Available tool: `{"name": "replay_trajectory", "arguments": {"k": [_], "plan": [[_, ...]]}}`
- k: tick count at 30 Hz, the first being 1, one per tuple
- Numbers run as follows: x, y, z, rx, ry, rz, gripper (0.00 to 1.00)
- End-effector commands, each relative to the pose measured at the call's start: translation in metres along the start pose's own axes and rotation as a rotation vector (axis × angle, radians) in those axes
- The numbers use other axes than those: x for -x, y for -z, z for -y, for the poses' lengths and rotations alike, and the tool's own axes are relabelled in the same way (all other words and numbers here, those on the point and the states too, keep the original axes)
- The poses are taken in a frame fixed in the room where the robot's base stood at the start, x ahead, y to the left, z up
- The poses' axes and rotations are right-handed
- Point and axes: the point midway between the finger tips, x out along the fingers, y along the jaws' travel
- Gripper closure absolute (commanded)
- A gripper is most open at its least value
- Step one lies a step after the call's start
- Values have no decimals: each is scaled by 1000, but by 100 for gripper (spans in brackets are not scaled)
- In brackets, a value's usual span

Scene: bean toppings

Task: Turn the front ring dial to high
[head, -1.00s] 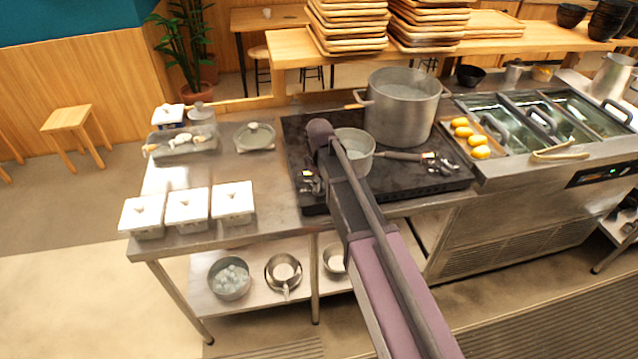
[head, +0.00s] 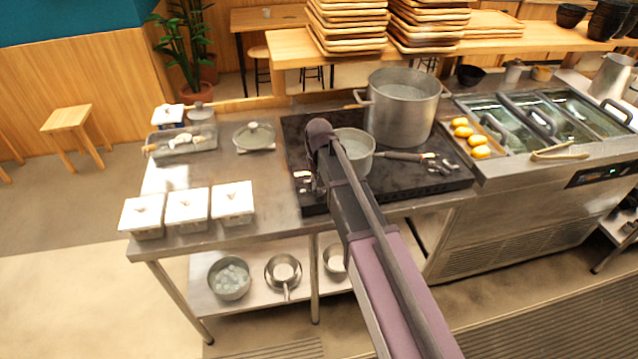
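The black stove (head: 400,193) stands on the steel counter, with small silver dial parts (head: 304,180) at its front left. More silver dial parts (head: 437,163) show at its right side. I cannot make out a ring or its setting. My arm reaches up from the bottom and bends over the stove's left half. My gripper (head: 319,181) is mostly hidden by my arm, close to the front left dial parts. I cannot tell whether it touches them or whether its fingers are open.
A small pan (head: 354,145) with its handle to the right and a tall pot (head: 402,108) stand on the stove. White lidded containers (head: 187,208) line the counter's front left. A glass lid (head: 254,137) lies left of the stove. Bare counter (head: 274,195) lies between.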

Motion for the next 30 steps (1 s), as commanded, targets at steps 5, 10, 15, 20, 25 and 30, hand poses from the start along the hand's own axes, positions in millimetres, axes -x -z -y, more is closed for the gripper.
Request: {"name": "replay_trajectory", "arguments": {"k": [5,10,15,20,25,30], "plan": [[-1,-2,0,-169,-1,4,100],[-1,-3,0,-330,-2,5,100],[-1,-3,0,-492,-3,5,100],[-1,-3,0,-644,-3,5,100],[-1,-3,0,-801,-4,5,100],[-1,-3,0,-934,-4,6,100]]}}
